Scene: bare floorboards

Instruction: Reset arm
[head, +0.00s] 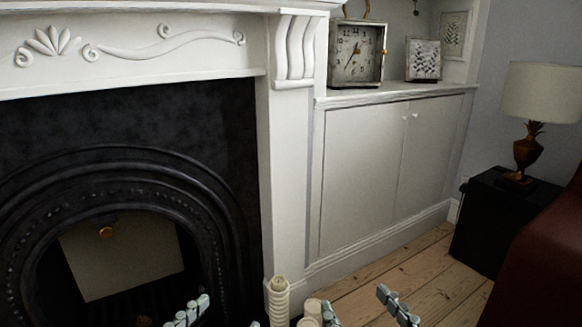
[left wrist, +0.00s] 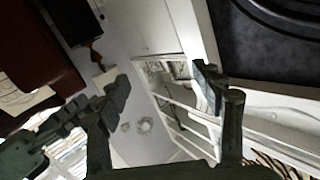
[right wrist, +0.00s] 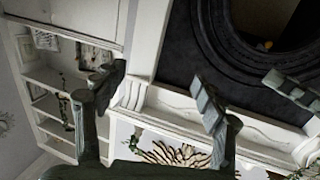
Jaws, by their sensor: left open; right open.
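My right gripper (head: 362,309) shows at the bottom edge of the head view, its fingers spread with nothing between them. In the right wrist view its two fingers (right wrist: 158,98) stand wide apart and empty. A finger of the other gripper shows at the side of each wrist view, so the two hands are near each other.
A black fireplace (head: 120,165) with a white surround fills the left. A lamp (head: 540,95) stands on a black side table (head: 495,225). Bare floorboards (head: 385,270) lie before the cupboard.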

